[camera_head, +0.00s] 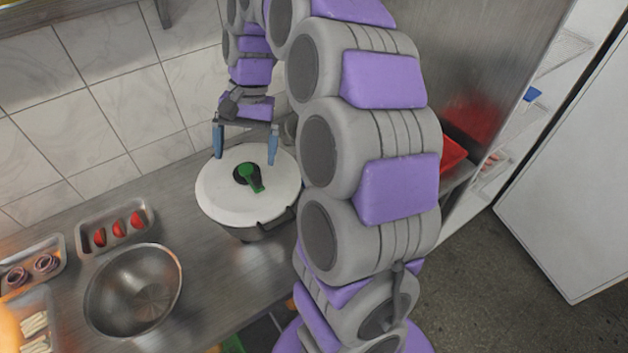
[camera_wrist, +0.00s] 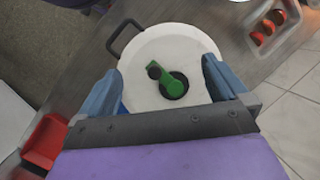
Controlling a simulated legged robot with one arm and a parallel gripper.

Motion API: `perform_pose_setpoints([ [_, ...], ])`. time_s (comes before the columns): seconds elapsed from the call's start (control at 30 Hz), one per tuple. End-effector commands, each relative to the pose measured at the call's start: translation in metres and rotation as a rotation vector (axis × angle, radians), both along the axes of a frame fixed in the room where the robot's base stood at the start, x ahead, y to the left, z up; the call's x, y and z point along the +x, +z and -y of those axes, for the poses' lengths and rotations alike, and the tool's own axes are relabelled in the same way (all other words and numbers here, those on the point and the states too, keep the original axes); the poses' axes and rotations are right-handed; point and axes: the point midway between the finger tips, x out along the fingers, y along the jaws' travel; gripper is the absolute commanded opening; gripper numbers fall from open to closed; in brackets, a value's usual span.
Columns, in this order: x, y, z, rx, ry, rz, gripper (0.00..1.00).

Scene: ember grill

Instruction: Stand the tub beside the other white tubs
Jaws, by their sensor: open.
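A large round pot with a white lid (camera_head: 222,205) stands on the metal counter, with a dark side handle and a green-and-black knob on top. It also shows in the wrist view (camera_wrist: 187,44). My gripper (camera_head: 245,160) is open and empty over the back part of the lid, its blue fingers apart. In the wrist view my gripper (camera_wrist: 162,70) has its fingers to either side of the lid's near part. I cannot tell whether they touch it. I can make out no separate white tub or group of white tubs in either view.
A steel bowl (camera_head: 108,300) stands on the counter (camera_head: 225,300) left of the pot. A red container (camera_head: 453,152) is behind my arm. An open white shelf unit (camera_head: 535,115) stands right.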

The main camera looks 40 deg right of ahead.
Motion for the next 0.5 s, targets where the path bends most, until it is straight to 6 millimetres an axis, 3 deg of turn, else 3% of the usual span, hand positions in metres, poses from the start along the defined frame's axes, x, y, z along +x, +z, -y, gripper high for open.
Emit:
perform_pose_setpoints([
  [0.1, 0.023, -0.014, 0.046, 0.025, -0.154, -0.026, 1.0],
  [0.23, 0.038, -0.029, 0.1, 0.046, -0.328, -0.054, 1.0],
  [0.5, 0.035, -0.072, 0.217, 0.066, -0.699, -0.127, 1.0],
])
